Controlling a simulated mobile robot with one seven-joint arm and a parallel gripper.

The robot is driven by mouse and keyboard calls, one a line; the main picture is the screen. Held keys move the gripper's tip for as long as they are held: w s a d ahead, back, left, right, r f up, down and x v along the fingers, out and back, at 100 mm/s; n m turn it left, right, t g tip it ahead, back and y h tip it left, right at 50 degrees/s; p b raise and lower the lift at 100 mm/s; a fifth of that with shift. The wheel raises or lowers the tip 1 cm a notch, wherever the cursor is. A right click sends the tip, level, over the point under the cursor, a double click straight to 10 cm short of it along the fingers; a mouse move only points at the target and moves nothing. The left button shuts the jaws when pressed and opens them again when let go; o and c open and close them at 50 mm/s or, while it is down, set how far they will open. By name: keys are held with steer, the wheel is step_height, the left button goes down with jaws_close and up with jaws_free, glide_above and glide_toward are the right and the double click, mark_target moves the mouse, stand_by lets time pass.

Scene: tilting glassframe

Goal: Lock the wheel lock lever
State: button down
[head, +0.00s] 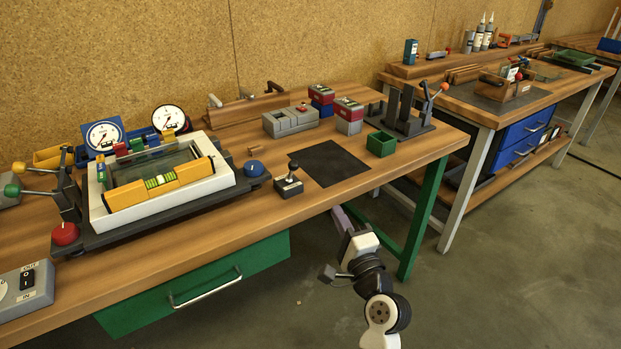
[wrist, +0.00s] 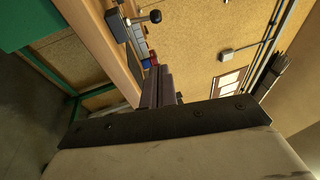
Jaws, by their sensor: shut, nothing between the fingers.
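A small lever with a black knob (head: 292,165) stands on a grey block (head: 288,187) near the table's front edge, beside a dark mat. I cannot tell for certain that this is the wheel lock lever. Its black knob also shows at the top of the wrist view (wrist: 155,16), on its block (wrist: 117,25). My gripper (head: 338,213) is shut and empty, just off the table's front edge, to the right of and nearer than the lever, not touching it. In the wrist view its fingers (wrist: 155,72) lie together and point along the table edge.
A white frame (head: 226,179) with a yellow level (head: 160,185) stands on a dark base at left, with a red knob (head: 65,234) and a blue knob (head: 254,168). A green box (head: 381,143) and dark stand (head: 408,122) are at right. The dark mat (head: 330,163) is bare.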

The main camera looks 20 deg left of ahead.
mark_target(291, 171)
steer(key=shift+s+a+p+x, duration=0.35)
steer(key=shift+p+x, duration=0.6)
steer(key=shift+x, duration=1.2)
steer(key=shift+s+a+p+x, duration=0.35)
steer(key=shift+p+x, duration=0.55)
steer(key=shift+x, duration=1.25)
steer(key=shift+s+a+p+x, duration=0.3)
steer(key=shift+p+x, duration=0.65)
steer(key=shift+x, duration=1.2)
steer(key=shift+w+r, duration=0.25)
